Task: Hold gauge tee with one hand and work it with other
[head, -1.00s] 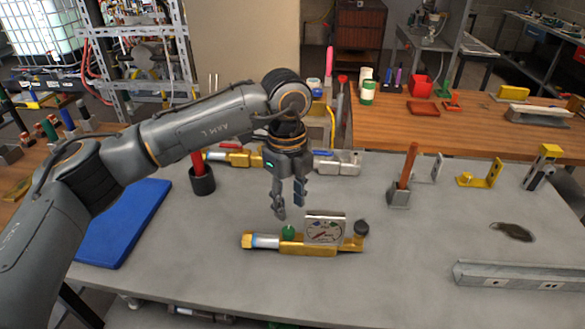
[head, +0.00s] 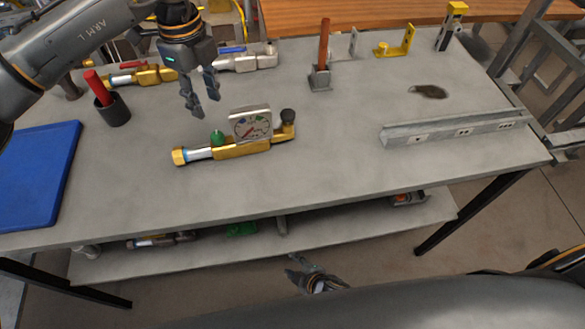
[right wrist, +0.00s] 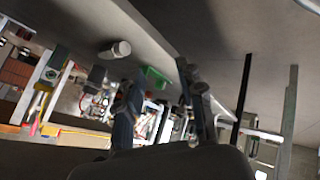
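The gauge tee (head: 240,150) lies on the grey table. It is a brass body with a silver section at its left end, a green knob (head: 218,138), a square white-framed dial gauge (head: 250,124) and a black cap (head: 287,116) at its right end. My left gripper (head: 204,105) hangs above and behind the tee's left part, fingers down, apart and empty. My right gripper (head: 308,272) is low, in front of the table and below its top. In the right wrist view its two fingers (right wrist: 160,105) stand apart with nothing between them.
A blue mat (head: 40,175) lies at left, beside a black cup (head: 113,112) with a red handle. Brass and silver valves lie behind. A metal channel (head: 455,130) lies at right. The table's front edge and lower shelf (head: 330,225) are near my right gripper.

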